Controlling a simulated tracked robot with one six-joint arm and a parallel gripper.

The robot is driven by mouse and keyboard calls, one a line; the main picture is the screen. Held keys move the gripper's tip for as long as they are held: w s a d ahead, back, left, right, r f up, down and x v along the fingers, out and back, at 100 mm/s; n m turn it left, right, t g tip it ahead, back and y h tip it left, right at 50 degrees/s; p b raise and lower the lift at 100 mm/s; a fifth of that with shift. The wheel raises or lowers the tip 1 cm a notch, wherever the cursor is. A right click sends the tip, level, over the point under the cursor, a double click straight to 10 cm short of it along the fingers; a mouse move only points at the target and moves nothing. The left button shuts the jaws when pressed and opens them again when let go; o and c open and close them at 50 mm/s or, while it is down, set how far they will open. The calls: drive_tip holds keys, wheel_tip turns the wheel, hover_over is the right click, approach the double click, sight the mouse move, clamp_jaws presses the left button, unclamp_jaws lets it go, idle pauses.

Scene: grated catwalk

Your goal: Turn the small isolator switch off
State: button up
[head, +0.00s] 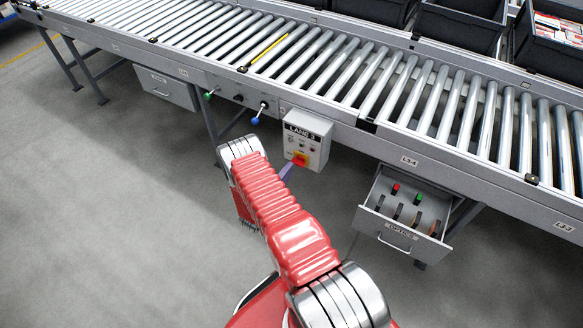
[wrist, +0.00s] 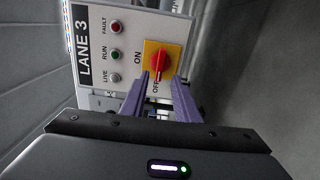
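The isolator switch is a red rotary handle on a yellow square plate (wrist: 163,58), on the front of the pale LANE 3 box (wrist: 107,20). In the head view the red handle and yellow plate (head: 300,158) sit low on that box (head: 305,138). ON and OFF are printed beside the plate; which one the handle points at is hard to tell. My gripper (wrist: 160,80) has two purple fingers standing apart at the plate's lower edge in the wrist view, one on each side of the handle's near end. Contact cannot be made out. In the head view my gripper (head: 287,170) is partly hidden behind my arm.
The roller conveyor (head: 330,65) runs above the box, with a yellow rod (head: 268,48) on it. Blue (head: 256,120) and green (head: 208,96) knobbed levers stand to the left. An open drawer (head: 405,215) with small items juts out at right. The floor (head: 110,200) is clear.

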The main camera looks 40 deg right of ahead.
drive_tip(key=v, duration=0.9)
drive_tip(key=shift+s+a, duration=0.15)
drive_tip(key=shift+a, duration=0.2)
